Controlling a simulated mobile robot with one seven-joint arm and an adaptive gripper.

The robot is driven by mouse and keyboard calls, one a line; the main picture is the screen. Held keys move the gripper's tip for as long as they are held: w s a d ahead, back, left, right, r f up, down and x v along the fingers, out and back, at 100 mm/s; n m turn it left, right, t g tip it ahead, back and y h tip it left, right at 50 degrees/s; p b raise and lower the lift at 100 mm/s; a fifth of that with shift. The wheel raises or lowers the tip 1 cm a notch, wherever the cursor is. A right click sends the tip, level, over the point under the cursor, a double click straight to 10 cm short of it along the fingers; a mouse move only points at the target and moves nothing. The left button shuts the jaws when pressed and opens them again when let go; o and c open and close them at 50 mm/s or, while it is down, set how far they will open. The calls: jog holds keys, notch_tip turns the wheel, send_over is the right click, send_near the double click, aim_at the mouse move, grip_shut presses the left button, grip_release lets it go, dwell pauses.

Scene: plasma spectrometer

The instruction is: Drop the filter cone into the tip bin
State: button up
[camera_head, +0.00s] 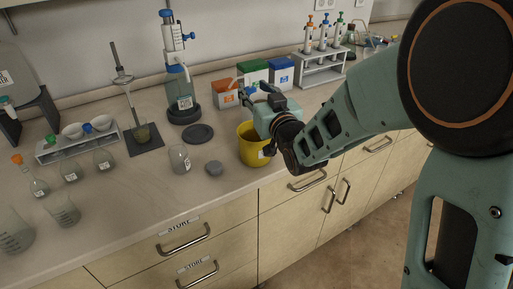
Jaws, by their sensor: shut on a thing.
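The tip bin appears to be the yellow tub (249,152) with a label, standing near the front edge of the counter. My gripper (250,93) is above and behind the tub's rim, reaching in from the right, with its wrist covering the tub's right side. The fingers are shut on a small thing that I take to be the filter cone. Its shape is too small and too hidden by the gripper to make out.
Orange (225,93), green (253,72) and blue (281,72) boxes stand behind my gripper. A bottle with a blue-topped dispenser (181,92) stands left. A glass beaker (179,159) and grey disc (214,168) are left of the tub. A pipette rack (322,73) stands back right.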

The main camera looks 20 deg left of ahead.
jog(key=o, duration=0.9)
jog(key=shift+c, duration=0.2)
jog(key=shift+v, duration=3.8)
jog(key=shift+r, duration=0.1)
